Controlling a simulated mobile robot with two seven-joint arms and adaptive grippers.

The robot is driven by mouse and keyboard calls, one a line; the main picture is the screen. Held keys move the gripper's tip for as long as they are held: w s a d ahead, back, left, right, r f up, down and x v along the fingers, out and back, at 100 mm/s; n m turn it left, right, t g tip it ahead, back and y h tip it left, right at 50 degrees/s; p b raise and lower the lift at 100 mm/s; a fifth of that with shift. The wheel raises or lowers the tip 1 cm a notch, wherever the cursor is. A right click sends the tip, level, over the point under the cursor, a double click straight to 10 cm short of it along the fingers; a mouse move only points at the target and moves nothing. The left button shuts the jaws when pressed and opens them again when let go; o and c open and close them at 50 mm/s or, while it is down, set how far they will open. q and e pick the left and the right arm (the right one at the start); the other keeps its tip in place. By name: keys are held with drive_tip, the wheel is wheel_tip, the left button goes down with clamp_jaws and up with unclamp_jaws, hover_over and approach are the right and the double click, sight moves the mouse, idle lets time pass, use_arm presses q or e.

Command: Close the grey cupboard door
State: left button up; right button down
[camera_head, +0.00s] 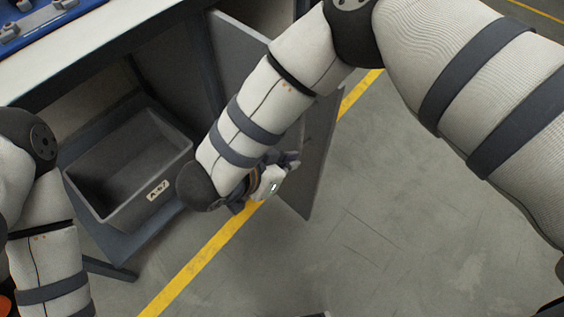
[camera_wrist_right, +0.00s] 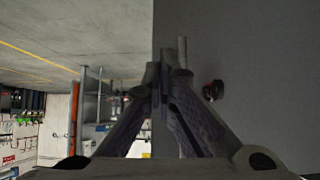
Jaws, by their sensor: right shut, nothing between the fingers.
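The grey cupboard door (camera_head: 318,165) stands open in the head view, out over the floor, partly hidden behind my right arm. My right gripper (camera_head: 289,160) is shut and empty, close beside the door on its left side as pictured. In the right wrist view the shut fingers (camera_wrist_right: 168,70) point along a plain grey panel (camera_wrist_right: 265,75), which looks like the door face and fills the right half. A small dark and reddish fitting (camera_wrist_right: 213,90) shows on it. I cannot tell whether the fingers touch the panel. My left gripper is out of view.
A dark grey open bin (camera_head: 130,165) sits on a shelf under the bench (camera_head: 65,60), left of my right arm. A yellow floor line (camera_head: 205,255) runs beneath the gripper and door. The floor (camera_head: 420,240) to the right is clear.

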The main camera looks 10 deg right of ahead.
sight(320, 148)
drive_tip(key=shift+w+d+f, duration=0.5)
drive_tip(key=shift+w+d, duration=0.15)
drive_tip(key=shift+d, duration=0.35)
drive_tip(key=shift+w+d+f, duration=0.5)
drive_tip(key=shift+w+d, duration=0.2)
drive_tip(key=shift+d, duration=0.35)
drive_tip(key=shift+w+d+f, duration=0.5)
drive_tip(key=shift+w+d, duration=0.15)
drive_tip(key=shift+d, duration=0.35)
